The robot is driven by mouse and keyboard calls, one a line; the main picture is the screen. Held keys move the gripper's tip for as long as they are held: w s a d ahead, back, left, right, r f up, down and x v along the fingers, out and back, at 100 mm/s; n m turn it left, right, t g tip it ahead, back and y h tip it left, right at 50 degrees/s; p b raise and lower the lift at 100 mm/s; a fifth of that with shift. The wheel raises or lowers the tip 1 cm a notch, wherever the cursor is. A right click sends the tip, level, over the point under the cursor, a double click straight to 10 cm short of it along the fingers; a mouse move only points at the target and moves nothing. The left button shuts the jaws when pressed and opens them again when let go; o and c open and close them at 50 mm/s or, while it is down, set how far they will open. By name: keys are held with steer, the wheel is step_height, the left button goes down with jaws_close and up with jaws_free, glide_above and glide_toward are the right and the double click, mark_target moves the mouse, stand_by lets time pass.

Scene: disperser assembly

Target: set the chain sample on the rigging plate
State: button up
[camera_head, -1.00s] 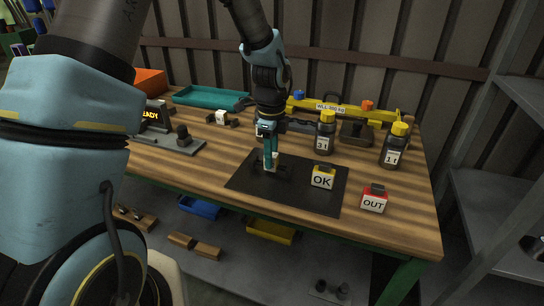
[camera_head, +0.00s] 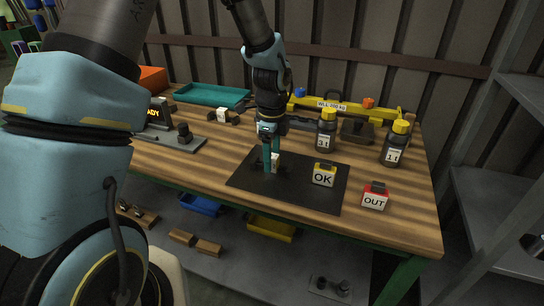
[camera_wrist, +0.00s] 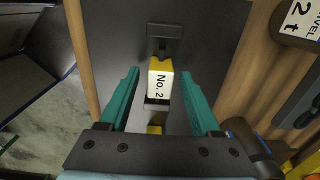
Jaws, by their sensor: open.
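A small piece with a yellow and white tag reading "No. 2" (camera_wrist: 160,80) and dark parts at its ends stands on a flat dark plate (camera_wrist: 215,30). I take these for the chain sample and the rigging plate. In the head view the plate (camera_head: 315,200) lies on the wooden bench, and the white tag (camera_head: 275,160) shows beside my fingers. My gripper (camera_wrist: 160,72) is open, its teal fingers on either side of the tagged piece with visible gaps. In the head view my gripper (camera_head: 271,168) is low over the plate's left part.
A yellow "OK" block (camera_head: 324,174) stands on the plate, right of my gripper. A red "OUT" block (camera_head: 375,196) is beyond its right edge. Yellow-capped bottles (camera_head: 326,130) (camera_head: 396,143), a yellow beam (camera_head: 345,107) and a teal tray (camera_head: 212,95) stand behind.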

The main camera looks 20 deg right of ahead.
step_height(320, 180, up, 12)
steer(key=b, duration=0.1)
steer(key=shift+r+b, duration=0.15)
steer(key=shift+b, duration=0.15)
steer(key=s+a+f+n, duration=0.1)
steer(key=s+a+n, duration=0.1)
steer(key=a+n, duration=1)
steer(key=s+a+f+n+t, duration=0.1)
steer(key=s+a+f+n, duration=0.1)
steer(key=a+n, duration=1.1)
steer(key=a, duration=0.5)
steer(key=shift+f+n+t, duration=0.2)
steer(key=shift+n+t, duration=0.1)
steer(key=shift+a, duration=0.1)
